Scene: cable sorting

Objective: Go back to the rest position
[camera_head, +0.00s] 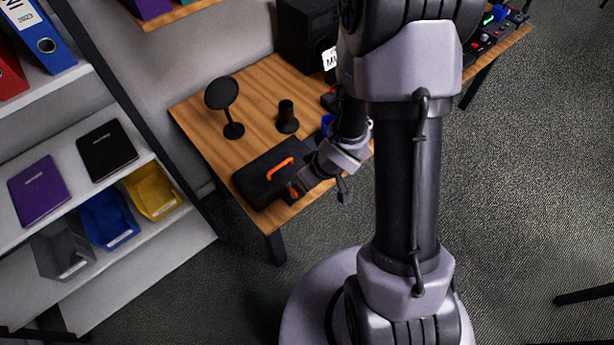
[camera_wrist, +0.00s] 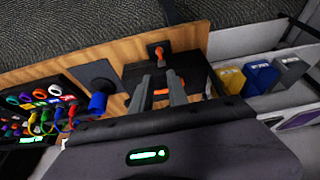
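My gripper (camera_wrist: 160,74) shows in the wrist view with its two grey fingers apart and nothing held between the tips. In the head view my gripper (camera_head: 298,187) is low at the front edge of the wooden table (camera_head: 195,107), partly hidden by my wrist. It is over or beside a black case (camera_head: 262,185) with an orange handle (camera_head: 280,168). The black case also shows in the wrist view (camera_wrist: 195,78), beyond the fingers. I cannot tell whether the fingers touch it.
A round black stand (camera_head: 222,94) and a black cup-like holder (camera_head: 287,117) stand on the table. Left are shelves with blue (camera_head: 108,218), yellow (camera_head: 152,190) and grey bins (camera_head: 62,250). Coloured cables (camera_wrist: 45,105) lie at the left of the wrist view. Carpet at right is mostly clear.

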